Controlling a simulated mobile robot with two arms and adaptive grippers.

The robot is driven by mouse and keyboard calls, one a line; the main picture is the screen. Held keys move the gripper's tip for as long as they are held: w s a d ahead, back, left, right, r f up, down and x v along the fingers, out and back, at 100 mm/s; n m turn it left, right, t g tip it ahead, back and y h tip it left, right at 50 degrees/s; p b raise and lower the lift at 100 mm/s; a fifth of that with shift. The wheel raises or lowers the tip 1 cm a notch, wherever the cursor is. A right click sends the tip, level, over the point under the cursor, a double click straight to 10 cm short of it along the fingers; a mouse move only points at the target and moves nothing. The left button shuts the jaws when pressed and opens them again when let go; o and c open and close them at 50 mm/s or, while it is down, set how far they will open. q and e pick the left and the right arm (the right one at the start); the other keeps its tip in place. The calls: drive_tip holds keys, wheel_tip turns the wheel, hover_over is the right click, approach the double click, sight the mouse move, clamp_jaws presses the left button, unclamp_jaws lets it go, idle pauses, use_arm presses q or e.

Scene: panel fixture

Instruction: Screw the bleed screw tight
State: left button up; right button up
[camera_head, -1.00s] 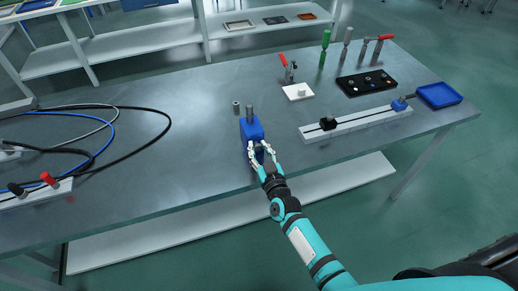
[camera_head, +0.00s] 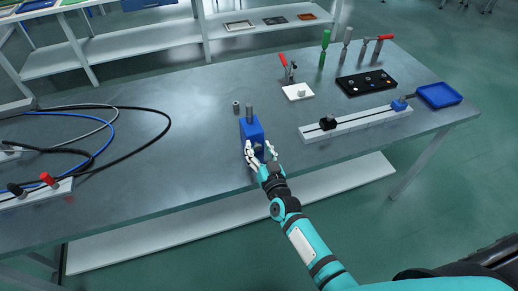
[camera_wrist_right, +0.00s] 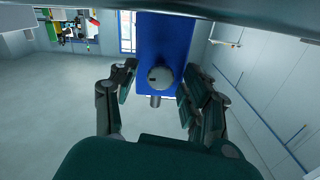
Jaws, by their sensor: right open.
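A blue block (camera_head: 252,130) with a grey cylindrical post (camera_head: 250,109) on top stands near the front edge of the bench. In the right wrist view the block (camera_wrist_right: 165,35) carries a round grey screw head (camera_wrist_right: 160,77), which I take to be the bleed screw. A short grey stub (camera_wrist_right: 155,101) shows just below it. My right gripper (camera_head: 260,149) is at the block's near side. Its fingers are open, one on each side of the screw head, with visible gaps. The screw is too small to make out in the head view. My left gripper is out of view.
A small grey cylinder (camera_head: 236,107) stands behind the block. A white rail (camera_head: 357,124) lies to the right, with a blue tray (camera_head: 438,95) beyond. Hoses (camera_head: 110,135) curve across the left. The bench around the block is clear.

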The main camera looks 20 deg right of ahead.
drive_tip(key=s, duration=1.2)
drive_tip(key=shift+d, duration=0.15)
